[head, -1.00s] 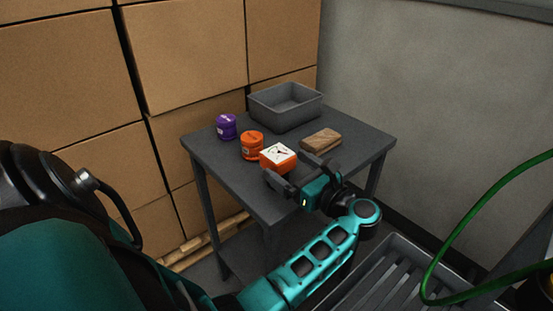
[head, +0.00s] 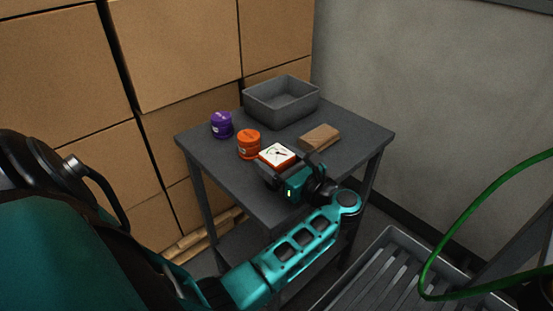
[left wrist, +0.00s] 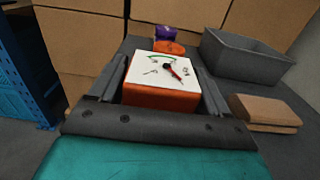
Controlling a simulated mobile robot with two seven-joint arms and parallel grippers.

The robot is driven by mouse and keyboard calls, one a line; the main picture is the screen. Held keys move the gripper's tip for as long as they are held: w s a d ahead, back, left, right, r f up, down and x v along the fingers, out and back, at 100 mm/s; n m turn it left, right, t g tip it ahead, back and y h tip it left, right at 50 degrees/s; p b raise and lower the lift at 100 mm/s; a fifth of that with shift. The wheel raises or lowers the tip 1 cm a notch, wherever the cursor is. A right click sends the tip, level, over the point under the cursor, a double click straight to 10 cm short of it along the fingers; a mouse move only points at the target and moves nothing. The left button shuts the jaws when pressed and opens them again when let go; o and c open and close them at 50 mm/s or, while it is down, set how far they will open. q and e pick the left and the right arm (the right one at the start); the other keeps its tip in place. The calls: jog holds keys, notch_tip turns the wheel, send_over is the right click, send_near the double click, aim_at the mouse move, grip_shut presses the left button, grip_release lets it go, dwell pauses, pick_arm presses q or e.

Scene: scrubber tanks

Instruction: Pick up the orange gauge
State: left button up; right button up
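The orange gauge (head: 277,155), a block with a white dial face and a red needle, sits upright near the front edge of the grey table (head: 225,178). My left gripper (head: 278,168) reaches it from the front, low over the table. In the left wrist view the gauge (left wrist: 160,95) stands between the two fingers, which lie along its sides. The fingers look open, with a narrow gap at the sides; firm contact cannot be made out. My right gripper is not in view.
An orange canister (head: 249,144) stands just behind and left of the gauge, with a purple canister (head: 222,125) beyond. A grey bin (head: 281,112) stands at the back. A brown block (head: 320,138) lies right of the gauge. Cardboard boxes (head: 175,55) are stacked behind the table.

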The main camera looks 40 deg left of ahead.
pick_arm(q)
jog(key=c, duration=0.6)
jog(key=shift+r, duration=0.2)
